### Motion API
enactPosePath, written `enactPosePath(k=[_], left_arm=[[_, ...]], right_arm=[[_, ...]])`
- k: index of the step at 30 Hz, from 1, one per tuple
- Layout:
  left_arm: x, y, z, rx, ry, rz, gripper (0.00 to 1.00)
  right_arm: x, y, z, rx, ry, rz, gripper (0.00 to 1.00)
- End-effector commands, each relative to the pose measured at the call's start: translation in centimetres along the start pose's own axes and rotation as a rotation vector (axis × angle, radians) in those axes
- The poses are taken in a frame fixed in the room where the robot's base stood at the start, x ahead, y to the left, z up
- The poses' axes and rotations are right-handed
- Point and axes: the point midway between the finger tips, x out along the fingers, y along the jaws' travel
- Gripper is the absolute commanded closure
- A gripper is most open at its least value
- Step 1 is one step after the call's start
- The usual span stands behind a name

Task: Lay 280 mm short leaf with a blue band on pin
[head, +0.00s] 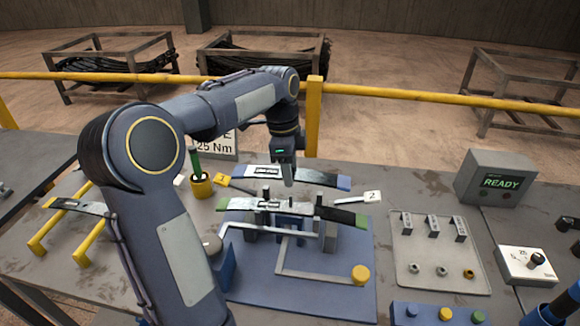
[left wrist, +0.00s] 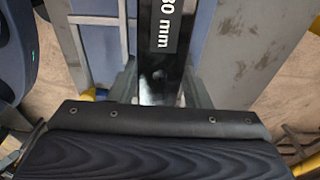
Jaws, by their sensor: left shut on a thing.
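The leaf also runs between the fingers in the left wrist view (left wrist: 158,75), where the label's end reads "80 mm". A longer leaf with green ends (head: 300,209) lies across the fixture on the blue base plate (head: 335,290). I cannot clearly make out the pin.
A yellow cup with a green-handled tool (head: 201,187) stands left of the fixture. Another leaf (head: 82,206) lies on yellow rails at left. A tray of small parts (head: 437,281), a torque box (head: 527,265) and a READY display (head: 497,180) stand at right.

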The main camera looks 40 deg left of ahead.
Motion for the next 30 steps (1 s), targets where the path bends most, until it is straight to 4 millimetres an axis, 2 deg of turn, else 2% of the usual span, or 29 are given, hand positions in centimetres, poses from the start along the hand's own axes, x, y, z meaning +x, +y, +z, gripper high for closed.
enactPosePath(k=[18, 30], left_arm=[[4.7, 0.0, 0.5, 0.001, 0.001, -0.002, 0.84], [5.0, 0.0, 0.6, 0.001, 0.001, -0.002, 0.84]], right_arm=[[2.8, 1.3, 1.4, 0.0, -0.001, 0.0, 0.55], [2.9, 1.3, 1.5, 0.0, -0.001, 0.0, 0.55]])
